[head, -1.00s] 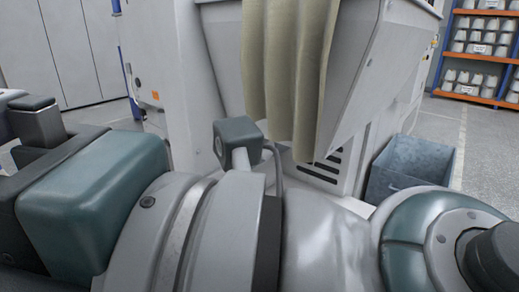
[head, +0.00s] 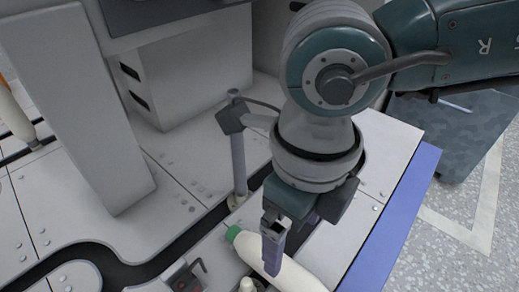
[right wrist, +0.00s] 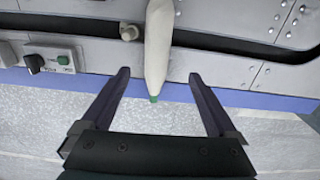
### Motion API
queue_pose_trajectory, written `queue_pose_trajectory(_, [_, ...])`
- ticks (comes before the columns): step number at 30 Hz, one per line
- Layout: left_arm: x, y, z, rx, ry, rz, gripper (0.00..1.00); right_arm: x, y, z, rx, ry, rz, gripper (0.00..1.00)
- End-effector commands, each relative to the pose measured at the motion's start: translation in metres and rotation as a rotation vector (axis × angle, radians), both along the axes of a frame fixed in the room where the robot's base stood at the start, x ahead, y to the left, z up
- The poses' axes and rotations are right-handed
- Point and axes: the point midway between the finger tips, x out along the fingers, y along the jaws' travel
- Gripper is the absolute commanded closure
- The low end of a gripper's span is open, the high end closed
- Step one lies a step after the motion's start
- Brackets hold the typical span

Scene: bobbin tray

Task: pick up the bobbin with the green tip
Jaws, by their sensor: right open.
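The bobbin with the green tip (head: 295,277) is long and cream-white, tapered, lying on the white machine deck at the bottom of the head view. Its green tip (head: 232,233) points to the upper left. My right gripper (head: 273,258) hangs over it, and a finger hides part of its middle. In the right wrist view the bobbin (right wrist: 158,45) runs down from the top edge, green end lowest, between the two spread fingers of my right gripper (right wrist: 159,75). The fingers are open and empty. Their height over the bobbin is unclear. My left gripper is not in view.
A grey post (head: 238,160) stands on the deck just behind the bobbin. A dark curved slot (head: 160,268) crosses the deck. A red-marked switch box (head: 187,279) sits at the bottom. Another bobbin (head: 14,112) stands far left. A blue-grey bin (head: 455,130) is beyond the blue edge.

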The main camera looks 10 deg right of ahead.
Motion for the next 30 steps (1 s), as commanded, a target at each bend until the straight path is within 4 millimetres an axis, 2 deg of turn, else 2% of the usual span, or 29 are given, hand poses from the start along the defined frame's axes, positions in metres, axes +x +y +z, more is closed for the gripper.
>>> queue_pose_trajectory(9, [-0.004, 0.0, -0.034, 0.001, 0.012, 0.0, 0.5, 0.0, -0.002, -0.045, -0.006, -0.001, 0.002, 0.06])
queue_pose_trajectory(14, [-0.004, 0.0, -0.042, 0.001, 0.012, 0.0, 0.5, 0.001, -0.003, -0.056, -0.006, -0.001, 0.002, 0.06])
queue_pose_trajectory(22, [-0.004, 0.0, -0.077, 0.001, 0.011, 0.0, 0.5, 0.001, -0.007, -0.097, -0.005, 0.0, 0.002, 0.06])
queue_pose_trajectory(30, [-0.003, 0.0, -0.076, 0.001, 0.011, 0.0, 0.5, 0.001, -0.007, -0.098, -0.004, 0.0, 0.002, 0.06])
